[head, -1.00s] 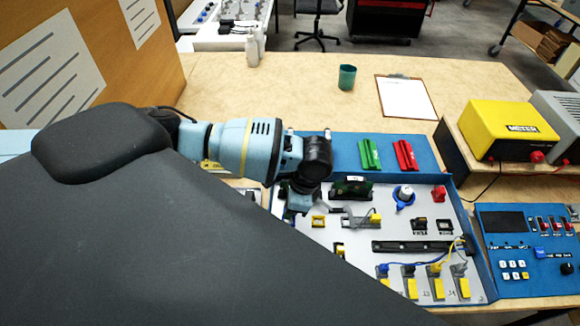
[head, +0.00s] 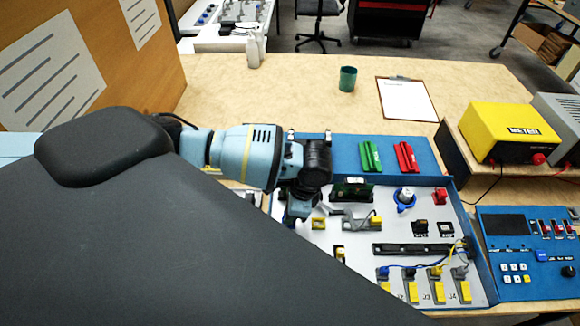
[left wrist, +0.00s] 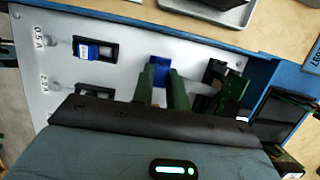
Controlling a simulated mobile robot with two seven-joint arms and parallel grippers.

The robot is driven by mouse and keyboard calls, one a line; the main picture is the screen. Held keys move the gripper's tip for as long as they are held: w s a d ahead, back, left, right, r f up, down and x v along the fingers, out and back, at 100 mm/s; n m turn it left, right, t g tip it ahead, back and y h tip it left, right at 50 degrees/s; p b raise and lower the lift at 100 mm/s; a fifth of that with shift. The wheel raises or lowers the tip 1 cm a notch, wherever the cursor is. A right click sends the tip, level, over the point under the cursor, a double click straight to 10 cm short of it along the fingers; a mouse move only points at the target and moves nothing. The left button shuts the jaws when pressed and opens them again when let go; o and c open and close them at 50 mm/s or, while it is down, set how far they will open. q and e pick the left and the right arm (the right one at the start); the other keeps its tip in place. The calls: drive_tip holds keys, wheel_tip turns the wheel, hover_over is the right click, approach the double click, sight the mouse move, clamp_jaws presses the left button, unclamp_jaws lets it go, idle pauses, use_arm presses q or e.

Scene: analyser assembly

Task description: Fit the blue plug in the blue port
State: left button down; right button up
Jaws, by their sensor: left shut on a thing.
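My left gripper (left wrist: 162,82) is shut on a small blue piece (left wrist: 160,70), which I take to be the blue plug. It shows between the two green fingers in the left wrist view, with a pale part nearer the palm. In the head view my left gripper (head: 300,208) is low over the left part of the light panel (head: 330,250), and what it holds is hidden there. Whether the held piece touches a port cannot be told. Another blue piece (left wrist: 88,50) sits in a black-framed socket beside it. I cannot tell which opening is the blue port. My right gripper is not seen.
Yellow plugs (head: 412,291) and a blue cable (head: 400,264) lie at the panel's front. A black rail (head: 410,249) and a blue-ringed white knob (head: 404,196) are right of my gripper. Green (head: 370,156) and red (head: 405,156) pieces lie behind. My dark arm covers the front left.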

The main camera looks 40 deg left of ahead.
use_arm(q)
drive_tip(key=shift+f, duration=0.4)
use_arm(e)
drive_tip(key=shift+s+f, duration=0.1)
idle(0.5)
use_arm(q)
drive_tip(key=c, duration=1.3)
unclamp_jaws()
drive_tip(key=shift+o, duration=0.3)
drive_tip(key=shift+o, duration=1.2)
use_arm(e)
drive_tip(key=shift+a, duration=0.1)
use_arm(q)
drive_tip(key=shift+r+p, duration=0.45)
drive_tip(key=shift+r, duration=3.1)
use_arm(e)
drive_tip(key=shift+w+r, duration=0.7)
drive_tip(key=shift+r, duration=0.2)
